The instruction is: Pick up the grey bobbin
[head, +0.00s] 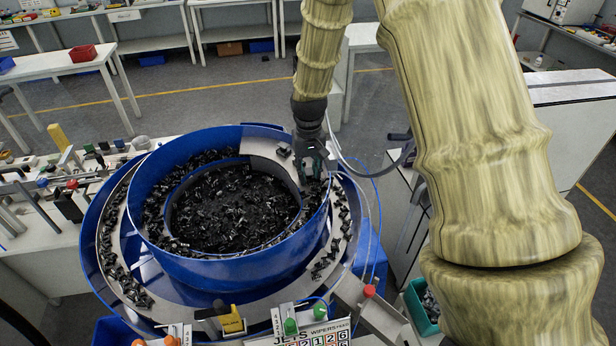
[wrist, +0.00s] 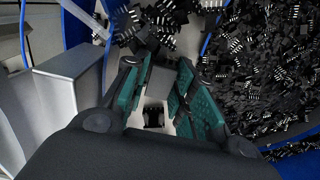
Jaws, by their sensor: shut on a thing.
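My gripper (head: 308,168) is low over the right side of the blue bowl, at the inner track by the wall. In the wrist view its green-padded fingers (wrist: 162,78) are shut on a small plain grey piece (wrist: 160,78), which looks like the grey bobbin. The fingers cover part of it, and its full shape is hidden. A black connector (wrist: 153,115) lies on the pale surface between the fingers, nearer the palm in the picture.
The blue bowl (head: 240,268) holds a heap of black connectors (head: 235,205), with more along its tracks. Its wall stands close around my gripper. A bench with tools (head: 70,205) is at the left. A green bin (head: 422,308) and a red knob (head: 369,290) are at the lower right.

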